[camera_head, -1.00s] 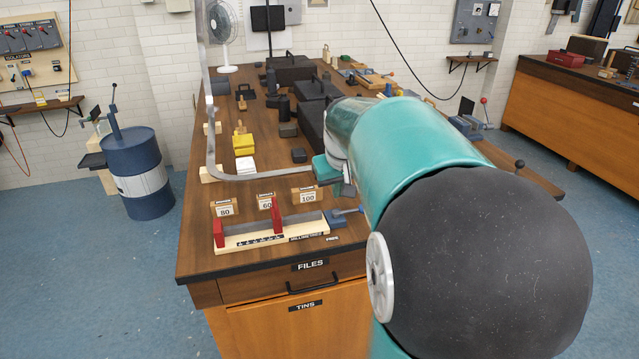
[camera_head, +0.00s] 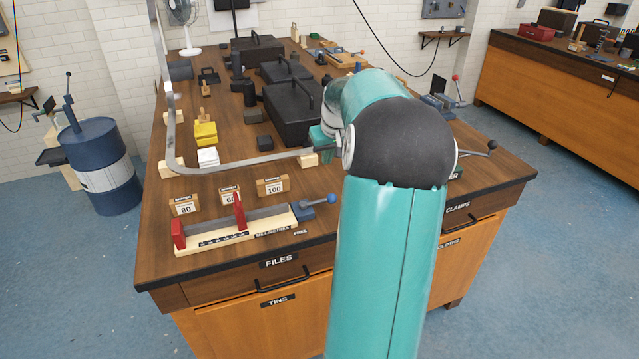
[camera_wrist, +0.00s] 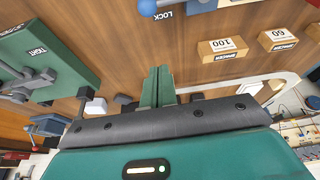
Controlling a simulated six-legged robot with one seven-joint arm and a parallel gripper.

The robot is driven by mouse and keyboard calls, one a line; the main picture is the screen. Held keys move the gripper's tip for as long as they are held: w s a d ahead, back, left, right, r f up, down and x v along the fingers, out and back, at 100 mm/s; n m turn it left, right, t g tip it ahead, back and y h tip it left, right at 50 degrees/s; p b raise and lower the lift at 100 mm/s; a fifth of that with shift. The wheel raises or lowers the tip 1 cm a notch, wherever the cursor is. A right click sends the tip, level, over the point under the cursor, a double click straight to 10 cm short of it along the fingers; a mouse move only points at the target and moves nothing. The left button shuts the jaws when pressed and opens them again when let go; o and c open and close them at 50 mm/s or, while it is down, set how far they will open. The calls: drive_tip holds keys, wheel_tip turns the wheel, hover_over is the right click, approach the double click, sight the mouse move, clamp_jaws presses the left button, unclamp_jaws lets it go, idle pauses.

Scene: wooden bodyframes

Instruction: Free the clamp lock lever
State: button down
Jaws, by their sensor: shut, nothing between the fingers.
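The clamp (camera_head: 235,232) with red jaws and a steel bar lies on its pale base on the near bench, a millimetre scale along its front. In the wrist view, the blue ball (camera_wrist: 147,8) is at the top edge beside a LOCK label (camera_wrist: 163,15). My gripper (camera_wrist: 158,82) has its green fingers together and empty, apart from the lever. In the head view, it is behind the lever and largely hidden by my arm.
Spacer blocks marked 80 (camera_head: 184,208), 60 (camera_head: 231,196) and 100 (camera_head: 272,186) stand behind the clamp. A bent metal bar (camera_head: 230,168) curves across the bench behind them. Black boxes (camera_head: 292,112) stand farther back. A green device marked TIGHT (camera_wrist: 45,70) is at left in the wrist view.

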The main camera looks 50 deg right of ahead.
sight(320, 201)
drive_tip(key=shift+d, duration=0.25)
drive_tip(key=shift+s+a, duration=0.1)
drive_tip(key=x, duration=0.9)
drive_tip(key=shift+w+f, duration=0.25)
drive_tip(key=shift+f, duration=0.05)
drive_tip(key=shift+s+f, duration=0.25)
drive_tip(key=shift+s+a, duration=0.3)
drive_tip(key=shift+s, duration=0.25)
drive_tip(key=shift+s+a, duration=0.3)
drive_tip(key=shift+s, duration=0.25)
drive_tip(key=shift+s+a+f, duration=0.2)
drive_tip(key=shift+s+f, duration=0.05)
drive_tip(key=shift+f, duration=0.05)
drive_tip(key=shift+s+a+r, duration=0.1)
drive_tip(key=shift+s, duration=0.05)
